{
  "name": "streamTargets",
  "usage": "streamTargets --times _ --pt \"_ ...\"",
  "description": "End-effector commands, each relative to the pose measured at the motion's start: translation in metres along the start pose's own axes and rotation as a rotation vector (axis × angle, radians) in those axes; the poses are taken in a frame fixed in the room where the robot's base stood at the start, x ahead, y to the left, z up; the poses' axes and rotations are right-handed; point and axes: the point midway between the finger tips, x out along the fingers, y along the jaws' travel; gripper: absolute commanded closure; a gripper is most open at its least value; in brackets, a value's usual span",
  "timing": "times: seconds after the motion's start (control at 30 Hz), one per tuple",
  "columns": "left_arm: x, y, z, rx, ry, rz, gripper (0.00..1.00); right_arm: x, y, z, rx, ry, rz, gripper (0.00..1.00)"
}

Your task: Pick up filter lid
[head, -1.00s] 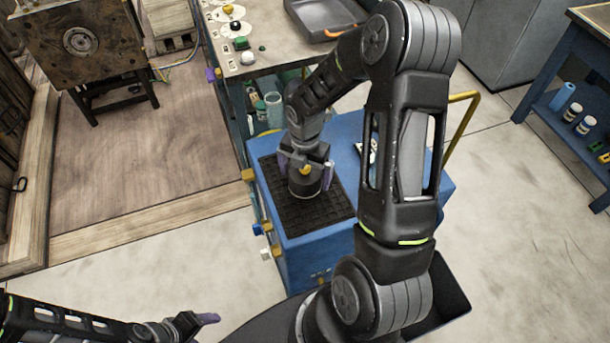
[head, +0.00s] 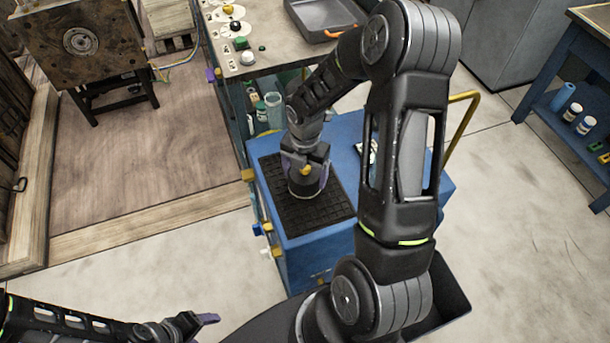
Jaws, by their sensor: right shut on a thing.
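The filter lid (head: 304,184) is a dark round piece with a yellow part on top. It is at the black ribbed mat (head: 335,211) on the blue cart. My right gripper (head: 306,176) points down over it, with its purple-tipped fingers shut on it from both sides. The gripper hides part of the lid, and I cannot tell what lies under it. My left gripper (head: 207,319) is at the bottom left, far from the lid. Only one purple fingertip shows clearly, so its opening cannot be judged.
The blue cart (head: 420,190) has a yellow handle (head: 463,130) on its right. Behind it is a workbench (head: 275,50) with small knobs and a grey tray (head: 325,18). A blue shelf table (head: 547,105) stands at right. The floor on both sides is open.

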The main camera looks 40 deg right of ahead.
Motion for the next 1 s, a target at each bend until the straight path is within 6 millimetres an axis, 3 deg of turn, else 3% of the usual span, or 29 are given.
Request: streamTargets --times 0.27,0.7,1.0 --pt "-0.001 0.000 0.000 0.000 0.000 0.000 0.32 -0.007 0.001 0.001 0.001 -0.002 0.003 0.71" --pt "-0.005 0.002 0.000 0.000 0.000 0.000 0.32 -0.083 0.001 0.001 0.000 -0.004 0.004 0.71" --pt "-0.005 0.002 0.000 0.000 0.000 0.000 0.32 -0.101 0.000 0.000 0.000 -0.001 0.001 0.71"
